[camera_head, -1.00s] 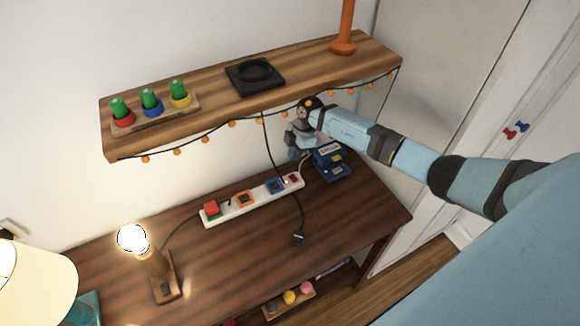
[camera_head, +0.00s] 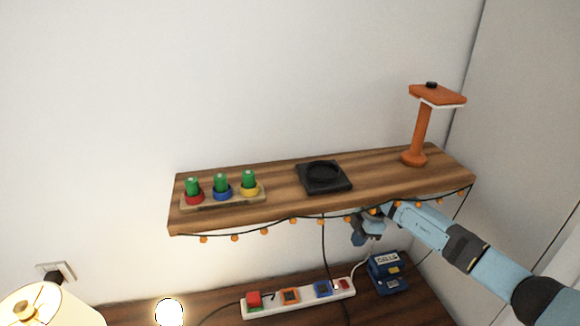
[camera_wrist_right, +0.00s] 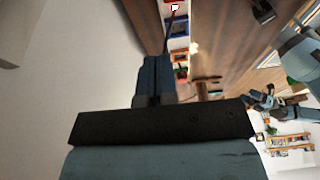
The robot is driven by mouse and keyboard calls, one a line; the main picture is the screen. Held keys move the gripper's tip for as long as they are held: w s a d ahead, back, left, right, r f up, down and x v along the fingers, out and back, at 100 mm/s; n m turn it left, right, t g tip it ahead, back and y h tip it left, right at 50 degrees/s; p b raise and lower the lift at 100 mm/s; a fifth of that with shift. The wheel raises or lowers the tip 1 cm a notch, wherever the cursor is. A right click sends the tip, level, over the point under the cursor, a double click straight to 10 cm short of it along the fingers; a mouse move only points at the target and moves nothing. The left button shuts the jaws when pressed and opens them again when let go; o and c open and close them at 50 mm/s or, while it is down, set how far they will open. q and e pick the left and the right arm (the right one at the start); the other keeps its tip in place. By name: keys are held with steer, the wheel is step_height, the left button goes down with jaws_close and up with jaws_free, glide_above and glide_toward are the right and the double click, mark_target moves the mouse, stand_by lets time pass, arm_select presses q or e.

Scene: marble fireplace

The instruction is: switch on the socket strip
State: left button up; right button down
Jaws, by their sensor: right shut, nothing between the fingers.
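The white socket strip (camera_head: 307,293) lies on the desk below the shelf, with a red plug, an orange and a blue socket frame. A small red switch (camera_head: 342,284) is at its right end; its on or off state is too small to tell. My right gripper (camera_head: 364,236) is under the shelf, above and apart from the strip's right end. In the right wrist view, its fingers (camera_wrist_right: 156,66) are closed together and empty, with the strip (camera_wrist_right: 178,43) beyond. My left gripper is absent from the head view; parts of my body in the wrist view are unclear.
The wooden shelf (camera_head: 285,197) with a light string (camera_head: 292,220) overhangs the desk (camera_head: 215,309). A blue box (camera_head: 387,271) stands right of the strip. A dark cable (camera_head: 325,252) hangs behind the strip. A lit bulb (camera_head: 169,312) and a lamp shade (camera_head: 45,307) are at left.

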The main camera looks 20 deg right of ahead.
steer(key=s+a+t+y, duration=0.4)
steer(key=s+a+y, duration=0.2)
steer(key=a, duration=0.6)
steer(key=s+a+t+y, duration=0.4)
steer(key=s+a+y, duration=0.2)
steer(key=a, duration=0.5)
steer(key=s+d+f+m+t+h, duration=0.1)
steer(key=s+f+m+h, duration=0.2)
steer(key=s, duration=0.3)
steer(key=s+d+f+m+t+h, duration=0.1)
steer(key=s+d+f+m+h, duration=0.1)
steer(key=s+m+h, duration=0.3)
steer(key=s+d+f+m+h+p, duration=0.1)
steer(key=s+f+m+h, duration=0.3)
steer(key=s+m, duration=0.2)
steer(key=shift+s+d+f+t, duration=0.3)
steer(key=shift+s+d+t, duration=0.1)
steer(key=shift+s, duration=0.85)
